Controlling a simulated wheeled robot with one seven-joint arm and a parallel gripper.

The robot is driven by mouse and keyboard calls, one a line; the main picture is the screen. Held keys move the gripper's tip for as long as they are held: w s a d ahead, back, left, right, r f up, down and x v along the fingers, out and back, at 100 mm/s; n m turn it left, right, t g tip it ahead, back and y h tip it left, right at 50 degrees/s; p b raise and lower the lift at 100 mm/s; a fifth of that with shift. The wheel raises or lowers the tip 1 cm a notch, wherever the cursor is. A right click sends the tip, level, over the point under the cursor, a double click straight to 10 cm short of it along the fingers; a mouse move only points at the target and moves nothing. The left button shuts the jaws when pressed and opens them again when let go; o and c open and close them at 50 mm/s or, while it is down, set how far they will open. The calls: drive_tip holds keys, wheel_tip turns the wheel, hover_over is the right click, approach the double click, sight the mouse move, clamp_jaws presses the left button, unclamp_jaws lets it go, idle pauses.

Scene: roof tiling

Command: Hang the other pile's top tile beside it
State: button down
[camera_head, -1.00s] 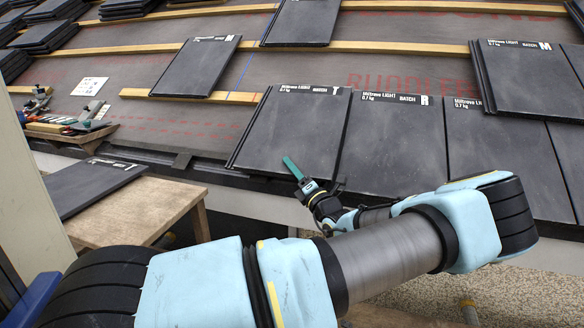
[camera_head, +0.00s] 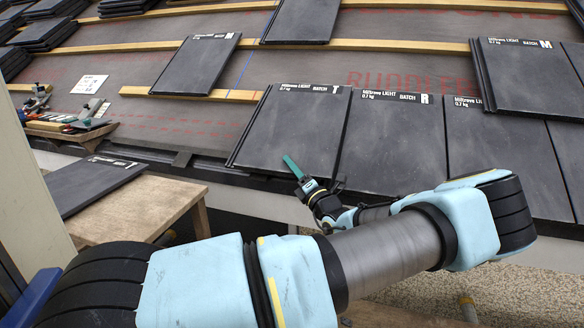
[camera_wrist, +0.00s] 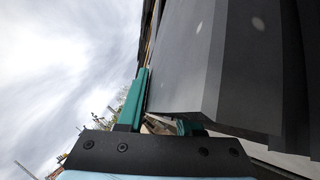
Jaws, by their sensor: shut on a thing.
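A dark tile lettered T (camera_head: 298,125) lies on the roof's lowest row, its upper edge along a wooden batten. Its right side lies along the tile lettered R (camera_head: 395,140); whether they interlock I cannot tell. My gripper (camera_head: 293,168) is at the T tile's lower edge, one teal finger over its face. The other finger is hidden beneath in the head view. In the wrist view, my gripper (camera_wrist: 160,105) has its teal fingers on either side of a dark tile (camera_wrist: 185,65), shut on its edge. Another dark tile (camera_head: 92,184) lies on a wooden table.
The wooden table (camera_head: 150,205) stands at the lower left. Stacked tiles (camera_head: 50,38) lie up the roof at left. A tile (camera_head: 197,65) lies alone on the battens. A tool tray (camera_head: 72,130) sits by the eave. Membrane (camera_head: 180,125) is bare left of the T tile.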

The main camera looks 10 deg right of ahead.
drive_tip(key=shift+s+a, duration=0.1)
drive_tip(key=shift+s, duration=0.1)
drive_tip(key=shift+c, duration=2.4)
unclamp_jaws()
drive_tip(key=shift+f, duration=0.15)
drive_tip(key=p+v, duration=0.2)
drive_tip(key=v, duration=0.5)
drive_tip(key=shift+s, duration=0.2)
